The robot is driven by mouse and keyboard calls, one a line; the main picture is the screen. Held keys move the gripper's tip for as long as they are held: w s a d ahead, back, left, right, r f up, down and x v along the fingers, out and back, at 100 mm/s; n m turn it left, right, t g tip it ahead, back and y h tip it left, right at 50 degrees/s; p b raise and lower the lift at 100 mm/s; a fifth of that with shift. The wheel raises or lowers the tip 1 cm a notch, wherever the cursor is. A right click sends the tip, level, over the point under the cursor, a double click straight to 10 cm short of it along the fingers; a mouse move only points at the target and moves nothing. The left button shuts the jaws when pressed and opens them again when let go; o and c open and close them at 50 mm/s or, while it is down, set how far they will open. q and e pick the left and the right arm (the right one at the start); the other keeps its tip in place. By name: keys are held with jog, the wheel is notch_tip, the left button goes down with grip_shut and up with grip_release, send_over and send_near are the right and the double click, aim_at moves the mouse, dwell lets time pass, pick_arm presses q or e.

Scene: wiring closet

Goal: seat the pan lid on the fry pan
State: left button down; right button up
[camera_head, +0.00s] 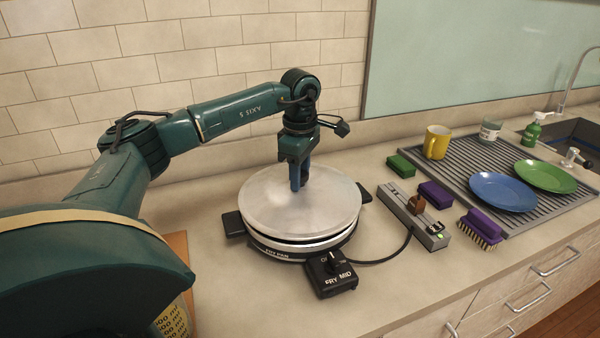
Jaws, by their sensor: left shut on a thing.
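The pan lid (270,203), a round pale-grey disc, lies over the fry pan (285,253). The pan is round and low, with a silver rim, black side handles and a "FRY PAN" label at its front. A dark line shows between lid and pan along the front and right. I cannot tell whether the lid rests fully on the rim or hangs slightly above it. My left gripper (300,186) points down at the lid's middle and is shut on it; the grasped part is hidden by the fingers. My right gripper is not in view.
A black control box (331,274) stands at the pan's front, its cord running to a power strip (412,216). Green and purple sponges and a brush (481,230) lie nearby. A ribbed drainboard (462,164) holds a yellow mug (437,142) and two plates. A tiled wall stands behind.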

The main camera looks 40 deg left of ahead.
pick_arm(q)
jog(key=shift+f, duration=0.4)
jog(key=shift+f+b, duration=0.5)
jog(key=shift+f, duration=0.05)
dwell(0.4)
jog(key=c, duration=1.3)
grip_release()
jog(key=shift+o, duration=0.5)
jog(key=shift+o, duration=0.7)
jog(key=o, duration=0.3)
jog(key=shift+o, duration=0.2)
